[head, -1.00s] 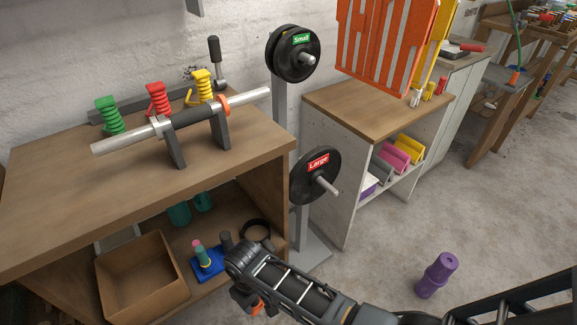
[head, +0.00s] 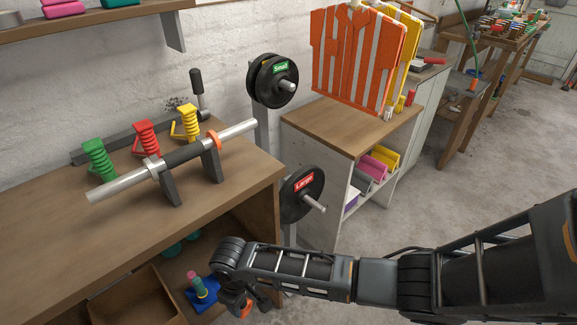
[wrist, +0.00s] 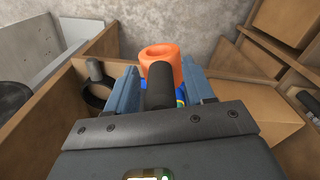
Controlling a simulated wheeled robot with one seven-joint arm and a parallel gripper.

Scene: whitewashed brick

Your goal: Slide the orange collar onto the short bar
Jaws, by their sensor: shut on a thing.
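The orange collar (wrist: 160,55) is a thick ring with a dark grey handle (wrist: 159,84). In the wrist view the handle stands between my gripper's two blue-grey fingers (wrist: 160,90), which are shut on it, with the ring beyond. In the head view my gripper (head: 243,300) is low by the bench's lower shelf, and only a little of the orange shows beneath it. A silver bar (head: 117,186) with a dark middle lies across two dark uprights on the bench top. A thin orange ring (head: 214,141) is on it at the right upright.
A blue base (head: 202,291) with stacked coloured rings and an open wooden box (head: 130,297) are on the lower shelf. Green, red and yellow spring clamps (head: 186,124) stand behind the bar. A black ring (wrist: 98,96) lies left of my gripper. A weight stand holds plates (head: 302,194).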

